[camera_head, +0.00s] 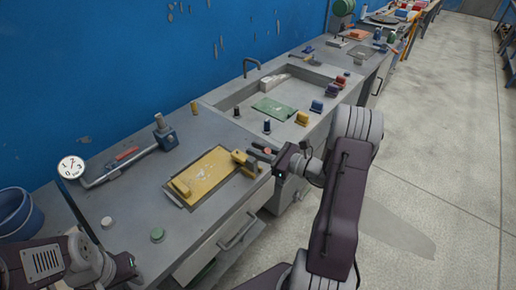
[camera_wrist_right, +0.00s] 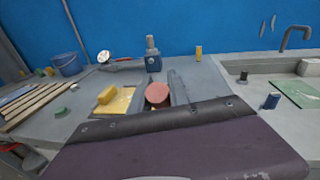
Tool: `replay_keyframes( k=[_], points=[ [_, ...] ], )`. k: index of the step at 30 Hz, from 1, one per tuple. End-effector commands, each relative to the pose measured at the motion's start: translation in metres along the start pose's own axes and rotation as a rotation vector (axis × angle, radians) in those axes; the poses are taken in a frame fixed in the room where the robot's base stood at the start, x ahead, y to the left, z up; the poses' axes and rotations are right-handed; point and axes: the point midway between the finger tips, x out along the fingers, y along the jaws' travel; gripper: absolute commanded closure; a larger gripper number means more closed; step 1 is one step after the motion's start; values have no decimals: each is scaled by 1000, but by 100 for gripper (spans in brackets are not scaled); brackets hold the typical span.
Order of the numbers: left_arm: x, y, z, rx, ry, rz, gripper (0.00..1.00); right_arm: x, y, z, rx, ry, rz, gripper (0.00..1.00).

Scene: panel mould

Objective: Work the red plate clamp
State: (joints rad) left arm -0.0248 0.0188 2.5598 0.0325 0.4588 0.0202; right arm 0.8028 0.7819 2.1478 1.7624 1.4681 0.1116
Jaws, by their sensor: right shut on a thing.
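My right gripper (camera_head: 266,155) is at the right end of the yellow plate (camera_head: 218,166), near the bench's front edge. It is shut on the red plate clamp, whose round red end (camera_wrist_right: 157,94) shows between the dark fingers in the right wrist view. Much of the clamp is hidden by the gripper. The yellow plate lies in a grey recess, with a yellow block (camera_head: 181,187) at its left end; the block also shows in the right wrist view (camera_wrist_right: 107,94). My left arm is at the lower left; its jaws cannot be made out.
Behind the plate are a blue fitting with a grey knob (camera_head: 166,138), a bent grey pipe and a red-handled piece (camera_head: 122,157). A round gauge (camera_head: 71,167) and blue bucket (camera_head: 16,212) stand left. A sink (camera_head: 215,103) holding a green plate (camera_head: 275,108) lies beyond.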

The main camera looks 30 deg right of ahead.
Motion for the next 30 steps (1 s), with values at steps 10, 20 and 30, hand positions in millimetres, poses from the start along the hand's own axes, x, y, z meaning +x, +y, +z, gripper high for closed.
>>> replay_keyframes(
  k=[10, 20, 30],
  points=[
    [0, 0, 0, 0, 0, 0, 64, 0, -1, 2, -2, -5, -3, 57],
    [4, 0, 0, 0, 0, 0, 64, -27, -2, 0, -2, -4, -8, 57],
    [7, 0, 1, 0, 0, 0, 64, -84, -2, 1, -2, -4, -6, 57]
  ],
)
